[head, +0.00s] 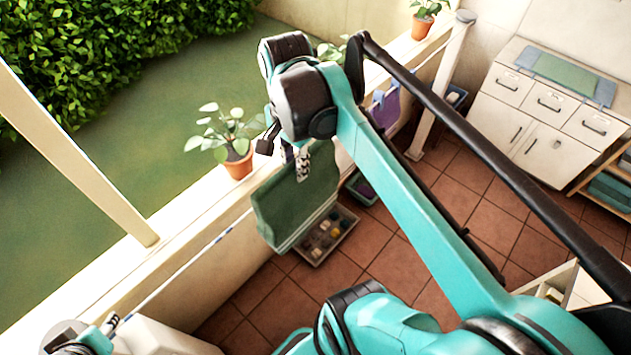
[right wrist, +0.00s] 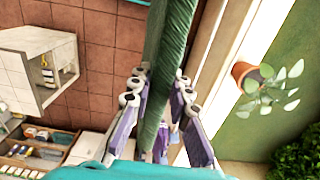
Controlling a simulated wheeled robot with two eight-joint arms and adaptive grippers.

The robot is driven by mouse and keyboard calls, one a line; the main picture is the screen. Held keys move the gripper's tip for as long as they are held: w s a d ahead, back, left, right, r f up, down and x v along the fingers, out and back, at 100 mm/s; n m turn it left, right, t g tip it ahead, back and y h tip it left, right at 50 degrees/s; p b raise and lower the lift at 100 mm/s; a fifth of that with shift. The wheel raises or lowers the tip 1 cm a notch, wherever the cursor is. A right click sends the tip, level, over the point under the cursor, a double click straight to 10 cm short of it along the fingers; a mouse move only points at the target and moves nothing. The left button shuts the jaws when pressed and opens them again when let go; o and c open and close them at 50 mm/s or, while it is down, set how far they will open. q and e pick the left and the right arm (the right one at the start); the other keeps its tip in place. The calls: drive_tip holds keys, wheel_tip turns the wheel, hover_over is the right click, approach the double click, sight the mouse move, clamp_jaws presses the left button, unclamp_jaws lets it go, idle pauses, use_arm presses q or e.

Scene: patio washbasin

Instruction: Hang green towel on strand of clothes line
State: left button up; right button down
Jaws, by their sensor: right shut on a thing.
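The green towel (head: 298,203) hangs down from my right gripper (head: 303,165), over the inner side of the patio ledge. In the right wrist view the towel (right wrist: 170,65) is a narrow, edge-on strip between the fingers of my right gripper (right wrist: 160,100), which is shut on it. A thin pale strand of clothes line (head: 217,242) runs along the ledge to the towel's left edge. Whether the towel touches or crosses the strand is hidden. Part of my left gripper (head: 108,327) shows at the lower left; its jaws are unclear.
A potted plant (head: 238,165) stands on the ledge (head: 180,232) close to the towel. A purple cloth (head: 385,106) hangs farther along. A tray of small items (head: 326,236) lies on the tiled floor below. A white cabinet (head: 548,110) stands at the back right.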

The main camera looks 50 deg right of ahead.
drive_tip(key=w+b, duration=0.1)
drive_tip(key=w, duration=0.9)
drive_tip(key=shift+w+a+f, duration=0.15)
drive_tip(key=shift+a+f, duration=0.05)
drive_tip(key=shift+f, duration=0.05)
drive_tip(key=shift+w+a+b, duration=0.1)
drive_tip(key=shift+w+b, duration=0.2)
drive_tip(key=shift+w, duration=1.9)
wheel_tip(320, 180, down, 28)
drive_tip(key=b, duration=1.9)
drive_tip(key=shift+f, duration=0.25)
